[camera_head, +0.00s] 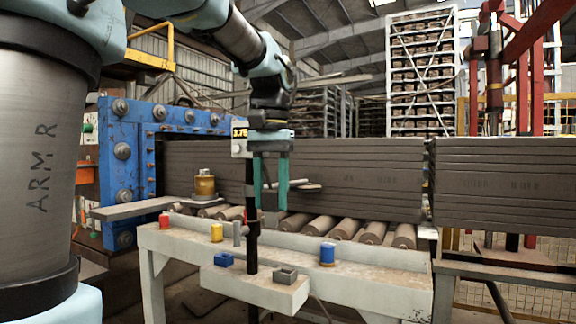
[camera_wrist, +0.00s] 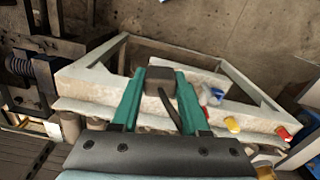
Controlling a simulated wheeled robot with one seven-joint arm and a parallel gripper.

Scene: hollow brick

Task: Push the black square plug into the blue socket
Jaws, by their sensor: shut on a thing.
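My gripper (camera_head: 271,205) hangs down over the white bench, its two teal fingers shut on the black square plug. The plug shows in the wrist view (camera_wrist: 160,76) as a dark block between the fingertips; in the head view it is small and hard to make out. The blue socket (camera_head: 224,259) sits on the front ledge of the bench, lower and left of my gripper. A blue patch near the ledge shows in the wrist view (camera_wrist: 212,95), right of the plug. The plug is held in the air, apart from the socket.
A grey square socket (camera_head: 285,274) sits right of the blue one. A thin black post (camera_head: 251,225) with a display stands close by my gripper. Rollers and stacked boards lie behind.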

